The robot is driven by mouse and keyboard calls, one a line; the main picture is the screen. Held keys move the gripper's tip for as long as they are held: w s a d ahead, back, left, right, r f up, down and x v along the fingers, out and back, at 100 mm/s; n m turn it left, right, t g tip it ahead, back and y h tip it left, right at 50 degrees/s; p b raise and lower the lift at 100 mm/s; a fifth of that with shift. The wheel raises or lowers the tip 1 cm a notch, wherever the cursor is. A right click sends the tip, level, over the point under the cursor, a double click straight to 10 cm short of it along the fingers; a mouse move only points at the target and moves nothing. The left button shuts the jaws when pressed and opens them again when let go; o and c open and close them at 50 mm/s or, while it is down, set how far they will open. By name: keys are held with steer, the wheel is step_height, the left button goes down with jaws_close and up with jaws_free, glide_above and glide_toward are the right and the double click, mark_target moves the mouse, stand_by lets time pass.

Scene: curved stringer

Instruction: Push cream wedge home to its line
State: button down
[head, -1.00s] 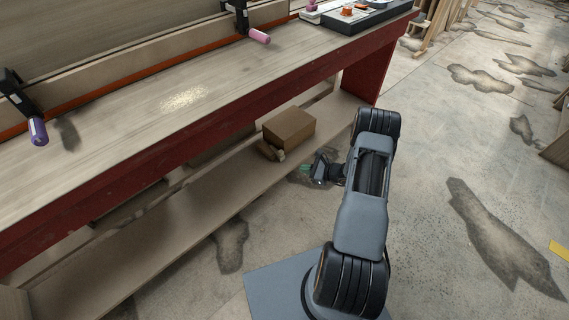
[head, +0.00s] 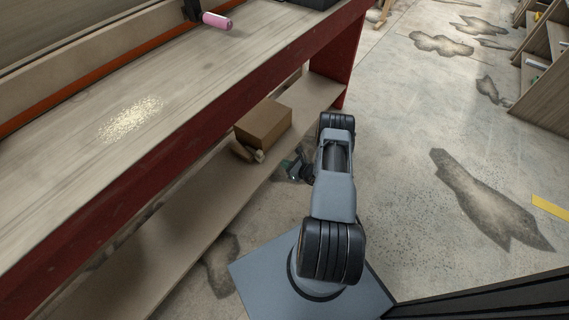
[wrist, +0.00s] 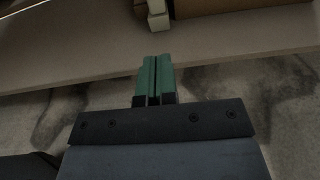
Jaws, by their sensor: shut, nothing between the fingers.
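I cannot make out a cream wedge or its line for certain in either view. Small pale wooden pieces (head: 246,152) lie against the box on the lower shelf, and a pale block shows at the top of the wrist view (wrist: 158,17); I cannot tell whether it is a wedge. My gripper (head: 291,165) is low beside the shelf's front edge, partly shadowed. In the wrist view my gripper (wrist: 155,68) has its green fingers shut together, empty, pointing toward the pale block and apart from it.
A brown box (head: 264,124) stands on the lower shelf (head: 165,235). Above is the red-sided bench top (head: 70,170), with a sawdust patch (head: 130,118) and a pink-handled clamp (head: 216,21). Open stained concrete floor (head: 420,180) lies right; shelving (head: 540,95) stands far right.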

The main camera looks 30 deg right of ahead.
steer(key=b, duration=0.3)
glide_toward(261, 155)
steer(key=x, duration=0.5)
steer(key=shift+w+f, duration=0.15)
steer(key=shift+f, duration=0.25)
steer(key=shift+w+a+r, duration=0.1)
steer(key=shift+w+a, duration=0.2)
steer(key=shift+w, duration=0.55)
